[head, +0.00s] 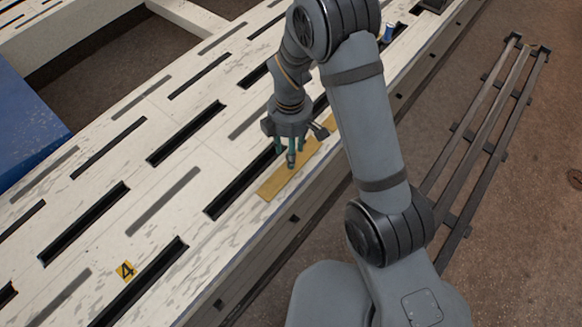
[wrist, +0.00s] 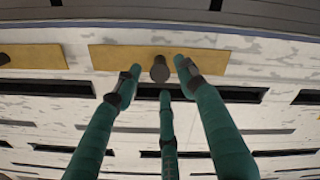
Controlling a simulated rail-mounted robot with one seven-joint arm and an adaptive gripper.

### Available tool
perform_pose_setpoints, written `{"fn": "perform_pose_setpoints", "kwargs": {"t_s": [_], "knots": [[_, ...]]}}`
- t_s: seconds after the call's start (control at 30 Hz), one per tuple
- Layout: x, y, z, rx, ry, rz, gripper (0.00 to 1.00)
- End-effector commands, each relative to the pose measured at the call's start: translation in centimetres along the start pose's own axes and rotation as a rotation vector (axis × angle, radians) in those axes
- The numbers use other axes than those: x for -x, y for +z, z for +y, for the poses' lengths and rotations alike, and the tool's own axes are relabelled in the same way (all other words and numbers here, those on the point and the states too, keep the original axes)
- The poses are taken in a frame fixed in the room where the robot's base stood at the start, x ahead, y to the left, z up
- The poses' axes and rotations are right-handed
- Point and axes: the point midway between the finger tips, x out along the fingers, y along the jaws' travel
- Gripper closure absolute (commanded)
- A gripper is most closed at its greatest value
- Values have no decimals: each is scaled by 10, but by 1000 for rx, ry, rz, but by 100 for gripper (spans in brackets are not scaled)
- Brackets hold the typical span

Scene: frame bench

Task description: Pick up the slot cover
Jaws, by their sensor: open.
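The slot cover (head: 272,189) is a flat ochre plate lying on the pale bench beside a dark slot. It also shows in the wrist view (wrist: 112,57), with a dark round knob (wrist: 159,69) at its middle. My gripper (head: 290,158) is over the cover, its fingers pointing down. In the wrist view its three teal fingers (wrist: 158,78) are spread apart. The knob appears between the two upper fingertips, with no clear contact. The fingers hold nothing.
A second ochre cover (wrist: 35,58) with a knob lies to the left in the wrist view. The bench top (head: 165,250) has several dark slots and a yellow "4" marker (head: 125,271). A blue spool-like item (head: 388,33) stands farther back. A dark rack (head: 485,135) is off to the right.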

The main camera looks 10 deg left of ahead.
Motion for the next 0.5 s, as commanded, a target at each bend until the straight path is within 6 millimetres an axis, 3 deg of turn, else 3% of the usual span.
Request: {"fn": "perform_pose_setpoints", "kwargs": {"t_s": [0.03,0.2,0.5], "knots": [[-14,1,-2,-1,-3,-1,60],[-35,0,-2,-2,-2,0,60],[-38,0,-2,-1,0,0,60]]}}
